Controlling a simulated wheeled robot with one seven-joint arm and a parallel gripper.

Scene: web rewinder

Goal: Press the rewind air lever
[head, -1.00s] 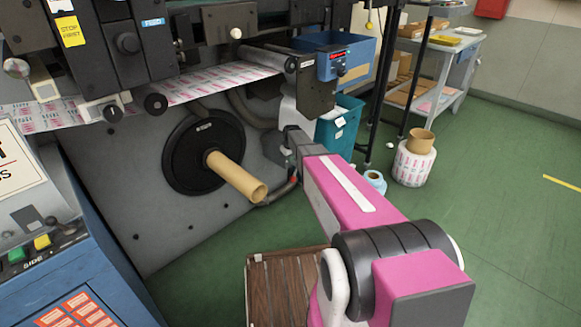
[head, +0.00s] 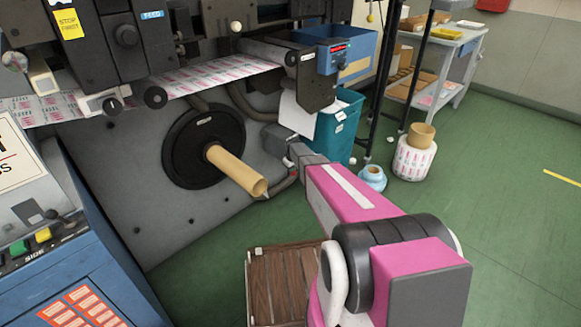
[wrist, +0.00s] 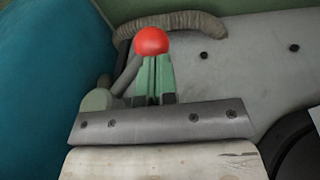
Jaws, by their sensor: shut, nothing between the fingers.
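In the wrist view the lever's round red knob (wrist: 151,41) sits just past the fingertips of my gripper (wrist: 154,62). The grey lever stem (wrist: 127,74) slants down to the left from the knob, beside the green fingers. The fingers are together and hold nothing. They overlap the knob's lower edge in the picture; I cannot tell whether they touch it. In the head view my gripper (head: 272,135) is at the machine's lower panel, right of the black core disc.
The cardboard core (head: 236,171) sticks out from the black disc (head: 190,145), left of my gripper. A teal bin (head: 338,132) stands close on the right. A hose (wrist: 185,22) runs behind the knob. A wooden pallet (head: 284,286) lies on the floor below.

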